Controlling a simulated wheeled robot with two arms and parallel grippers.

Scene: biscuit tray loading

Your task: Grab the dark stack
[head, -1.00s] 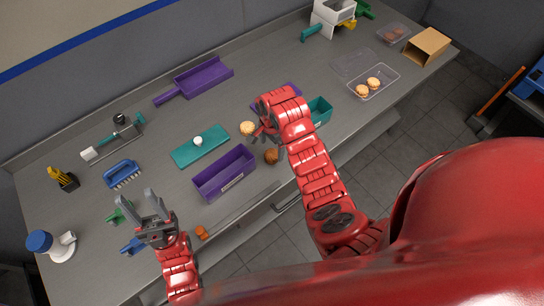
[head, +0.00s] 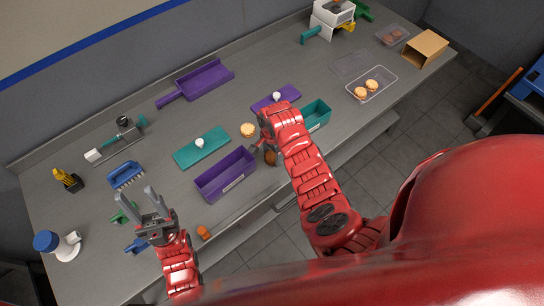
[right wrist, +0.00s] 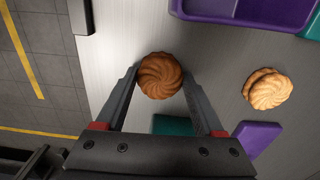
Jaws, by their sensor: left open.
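The dark stack is a brown swirled biscuit stack (right wrist: 160,75) on the bare grey table near its front edge. In the head view it (head: 270,158) is partly hidden by my right gripper (head: 260,146). In the right wrist view my right gripper (right wrist: 160,72) has one fingertip on each side of the dark stack, very close to it or touching. I cannot tell whether the fingers press on it. My left gripper (head: 154,204) is open and empty over the left part of the table. A paler biscuit stack (right wrist: 268,88) lies apart from the dark one; it also shows in the head view (head: 247,130).
A purple bin (head: 226,176) stands left of the dark stack, a teal bin (head: 316,115) to its right. A teal board (head: 188,155) and a purple board (head: 265,103) lie behind. A clear tray (head: 385,80) with pale biscuits is further right.

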